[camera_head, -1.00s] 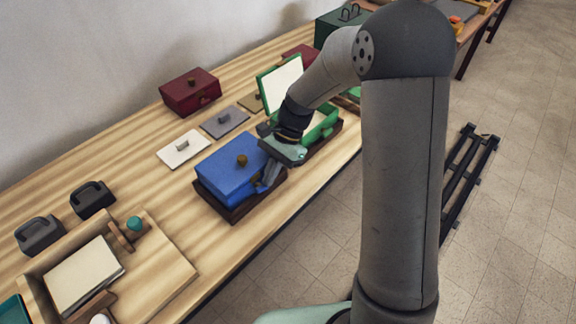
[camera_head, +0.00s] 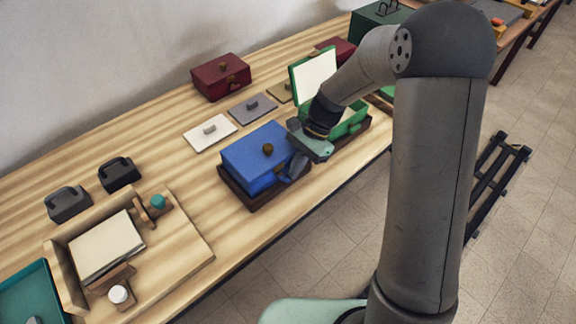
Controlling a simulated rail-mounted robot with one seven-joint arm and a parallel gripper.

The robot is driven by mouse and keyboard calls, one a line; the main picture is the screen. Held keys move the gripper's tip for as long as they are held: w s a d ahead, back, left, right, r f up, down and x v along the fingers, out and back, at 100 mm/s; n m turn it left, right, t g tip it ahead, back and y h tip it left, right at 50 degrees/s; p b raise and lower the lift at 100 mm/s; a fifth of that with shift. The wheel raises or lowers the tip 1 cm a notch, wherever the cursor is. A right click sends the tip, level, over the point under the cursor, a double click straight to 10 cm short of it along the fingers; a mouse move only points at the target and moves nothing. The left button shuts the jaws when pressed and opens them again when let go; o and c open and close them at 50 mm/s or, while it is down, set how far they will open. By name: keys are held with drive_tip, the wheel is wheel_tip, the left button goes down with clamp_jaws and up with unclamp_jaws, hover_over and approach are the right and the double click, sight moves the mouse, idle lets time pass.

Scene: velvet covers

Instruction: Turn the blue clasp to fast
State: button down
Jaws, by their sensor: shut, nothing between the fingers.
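A blue box (camera_head: 252,154) with a brown knob (camera_head: 267,149) on its closed lid sits in a dark tray (camera_head: 252,199) near the table's front edge. The blue clasp is on the box's front right side, where a small brown piece (camera_head: 279,170) shows; its setting cannot be made out. My gripper (camera_head: 290,172) is shut at that front side, close to the clasp. Its fingers hide part of the box front, and I cannot tell whether they touch the clasp.
An open green box (camera_head: 348,120) stands right behind my gripper. White (camera_head: 200,138), grey (camera_head: 246,112) and tan plates and a dark red box (camera_head: 216,83) lie behind. A wooden fixture (camera_head: 190,248) is at left front. Bare tabletop lies left of the blue box.

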drive_tip(key=shift+s+a, duration=0.1)
idle(0.3)
drive_tip(key=shift+s+a+r, duration=0.2)
drive_tip(key=shift+s+a, duration=0.25)
drive_tip(key=shift+w+d+r+p, duration=0.1)
drive_tip(key=shift+w+d+p, duration=0.1)
drive_tip(key=shift+p, duration=0.15)
drive_tip(key=w+d, duration=0.3)
drive_tip(key=w+d+r, duration=0.1)
drive_tip(key=w+d, duration=0.2)
drive_tip(key=w+d+b, duration=0.1)
drive_tip(key=w+d, duration=0.2)
drive_tip(key=d, duration=0.1)
drive_tip(key=shift+w+r, duration=0.25)
drive_tip(key=shift+r, duration=0.1)
drive_tip(key=s+d+r+n+t+h, duration=0.1)
drive_tip(key=s+d+r+n, duration=0.2)
drive_tip(key=s, duration=0.4)
drive_tip(key=s+r+n+t+h, duration=0.1)
drive_tip(key=s+r+n+h, duration=0.1)
drive_tip(key=s+r, duration=0.45)
drive_tip(key=s+d+n+t+h, duration=0.1)
drive_tip(key=s+d+n+t, duration=0.1)
drive_tip(key=s, duration=1)
drive_tip(key=d+n, duration=0.1)
drive_tip(key=n, duration=0.1)
drive_tip(key=shift+s+f+n+t+h, duration=0.3)
drive_tip(key=shift+f+t, duration=0.1)
